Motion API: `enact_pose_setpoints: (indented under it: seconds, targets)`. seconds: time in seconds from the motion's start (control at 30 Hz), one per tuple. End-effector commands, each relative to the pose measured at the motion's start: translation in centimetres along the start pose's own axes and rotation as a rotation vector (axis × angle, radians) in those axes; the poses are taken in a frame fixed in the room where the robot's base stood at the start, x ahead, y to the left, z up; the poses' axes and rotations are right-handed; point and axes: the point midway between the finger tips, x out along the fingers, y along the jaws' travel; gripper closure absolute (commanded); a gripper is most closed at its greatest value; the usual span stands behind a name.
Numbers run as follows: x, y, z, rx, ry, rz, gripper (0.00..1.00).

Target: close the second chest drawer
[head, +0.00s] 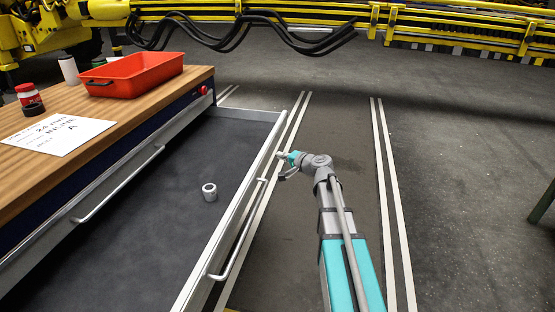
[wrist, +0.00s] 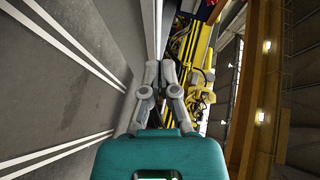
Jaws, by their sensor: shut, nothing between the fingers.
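The open chest drawer (head: 150,250) is pulled far out of the chest in the head view, below a shut upper front with its own handle. It has a dark bottom, and its light metal front (head: 231,205) carries a long bar handle (head: 239,236). A small pale ring-like part (head: 209,191) lies inside. My gripper (head: 283,167) is on the outer side of the drawer front, by the handle's far end. I cannot tell whether it touches. In the wrist view my gripper (wrist: 160,72) has its grey fingers together with nothing between them.
The wooden chest top (head: 150,115) holds a red tray (head: 132,75), a red-lidded jar (head: 30,99), a white cylinder (head: 68,70) and a printed sheet (head: 58,134). A yellow boom (head: 450,28) with black hoses spans the back.

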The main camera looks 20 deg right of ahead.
Motion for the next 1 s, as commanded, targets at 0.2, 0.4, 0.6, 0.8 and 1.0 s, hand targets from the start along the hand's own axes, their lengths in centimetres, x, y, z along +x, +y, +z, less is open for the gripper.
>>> enact_pose_setpoints:
  seconds: [0.2,0.4,0.6,0.8,1.0]
  targets:
    - [0.8,3.8,-2.9,0.084,0.091,-0.071,1.00]
    - [0.9,6.5,-5.6,0.160,0.172,-0.131,1.00]
    - [0.7,8.0,-7.5,0.215,0.227,-0.171,1.00]
    - [0.6,8.3,-8.2,0.233,0.246,-0.185,1.00]
    - [0.6,8.2,-8.2,0.234,0.246,-0.185,1.00]
